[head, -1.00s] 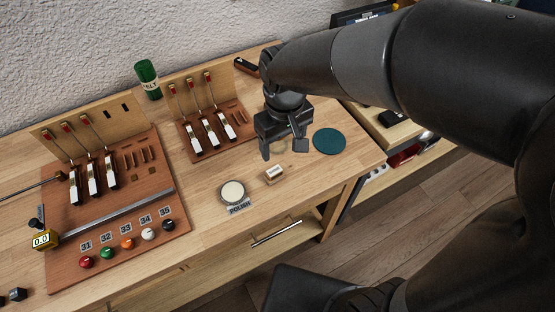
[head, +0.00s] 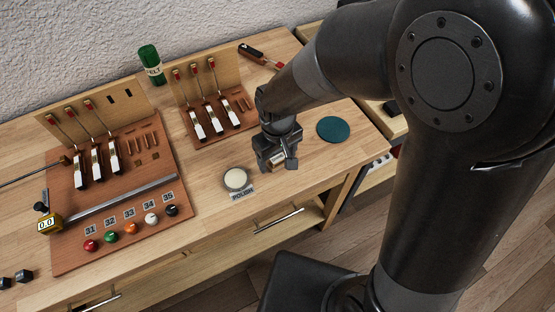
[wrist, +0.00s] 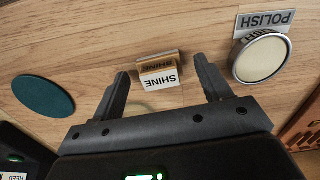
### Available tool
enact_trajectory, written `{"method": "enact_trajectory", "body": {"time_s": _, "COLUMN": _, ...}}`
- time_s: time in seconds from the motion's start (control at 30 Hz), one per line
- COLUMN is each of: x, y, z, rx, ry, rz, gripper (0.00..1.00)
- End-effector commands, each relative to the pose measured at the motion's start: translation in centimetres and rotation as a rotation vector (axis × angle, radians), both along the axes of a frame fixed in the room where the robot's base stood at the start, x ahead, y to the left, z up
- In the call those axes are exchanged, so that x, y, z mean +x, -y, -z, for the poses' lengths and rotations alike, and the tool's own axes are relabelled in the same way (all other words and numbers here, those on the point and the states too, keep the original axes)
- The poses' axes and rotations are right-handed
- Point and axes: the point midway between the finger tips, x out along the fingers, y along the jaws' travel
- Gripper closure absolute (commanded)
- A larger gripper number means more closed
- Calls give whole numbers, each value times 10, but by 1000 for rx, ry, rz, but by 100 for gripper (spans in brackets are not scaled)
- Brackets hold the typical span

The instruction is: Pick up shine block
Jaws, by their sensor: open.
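My gripper (wrist: 165,85) is open, with one finger to each side of the block; the block lies near the level of the fingertips in the picture. I cannot tell the exact height of the fingers above the bench. In the head view my gripper (head: 279,162) is over the block's place and mostly hides the block.
The round polish tin (head: 236,179) with its POLISH label (head: 242,194) stands close to the left of the gripper. A teal round pad (head: 333,129) lies to the right. A piano action model (head: 208,118) stands behind left. The bench front edge is near.

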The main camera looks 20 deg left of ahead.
Motion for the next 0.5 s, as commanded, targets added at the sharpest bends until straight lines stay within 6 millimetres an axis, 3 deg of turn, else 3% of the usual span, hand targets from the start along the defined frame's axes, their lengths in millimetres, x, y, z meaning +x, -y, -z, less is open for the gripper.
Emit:
{"method": "enact_trajectory", "body": {"time_s": 0.3, "x": 0, "y": 0, "z": 5, "rx": 2, "ry": 1, "rz": 0, "gripper": 29}}
{"method": "enact_trajectory", "body": {"time_s": 0.5, "x": 0, "y": 0, "z": 5, "rx": 2, "ry": 1, "rz": 0, "gripper": 45}}
